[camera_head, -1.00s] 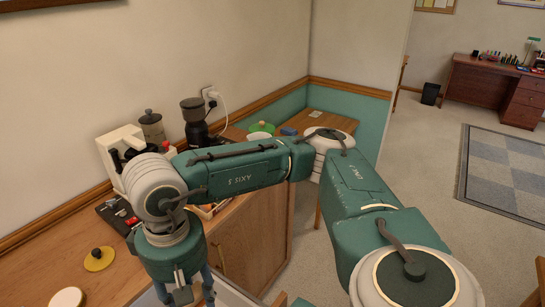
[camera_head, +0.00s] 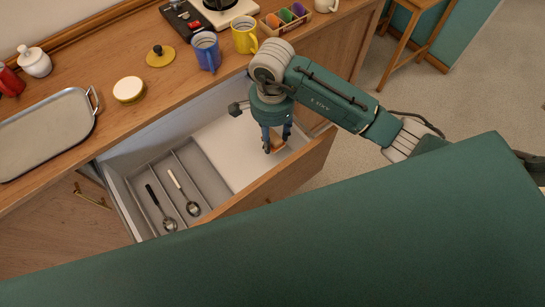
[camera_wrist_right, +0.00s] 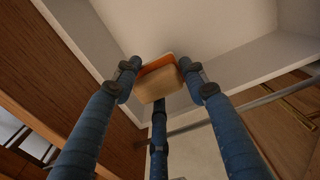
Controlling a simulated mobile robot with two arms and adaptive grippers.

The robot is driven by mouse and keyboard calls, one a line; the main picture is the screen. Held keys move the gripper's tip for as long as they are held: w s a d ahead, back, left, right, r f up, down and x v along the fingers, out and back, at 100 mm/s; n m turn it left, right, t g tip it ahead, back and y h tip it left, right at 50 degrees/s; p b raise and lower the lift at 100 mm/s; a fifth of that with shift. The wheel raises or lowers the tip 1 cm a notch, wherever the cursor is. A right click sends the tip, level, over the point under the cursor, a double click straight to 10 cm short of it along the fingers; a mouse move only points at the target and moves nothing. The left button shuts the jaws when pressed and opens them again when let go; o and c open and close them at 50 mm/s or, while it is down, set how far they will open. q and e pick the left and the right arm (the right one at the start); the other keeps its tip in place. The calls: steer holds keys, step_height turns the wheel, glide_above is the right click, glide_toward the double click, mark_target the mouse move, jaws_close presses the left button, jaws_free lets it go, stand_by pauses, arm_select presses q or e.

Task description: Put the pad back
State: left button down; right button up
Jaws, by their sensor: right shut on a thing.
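The pad, a small tan block with an orange side (camera_head: 278,147), is held between the fingertips of my right gripper (camera_head: 277,140). In the right wrist view the pad (camera_wrist_right: 156,84) sits between the blue fingers (camera_wrist_right: 160,82), which are closed on it. The gripper points down into the right part of an open drawer (camera_head: 232,153), near its front panel. I cannot tell whether the pad touches the drawer floor. My left gripper is not in view.
The drawer's white floor is bare left of the gripper. On the counter are a metal tray (camera_head: 92,120), a blue mug (camera_head: 207,52) and a yellow mug (camera_head: 244,35).

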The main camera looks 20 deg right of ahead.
mark_target(272, 163)
step_height(272, 163, down, 14)
steer(key=shift+r+p, duration=0.15)
steer(key=shift+p, duration=0.25)
steer(key=o, duration=1)
step_height(272, 163, up, 12)
steer(key=shift+r+b, duration=0.1)
steer(key=shift+b, duration=0.25)
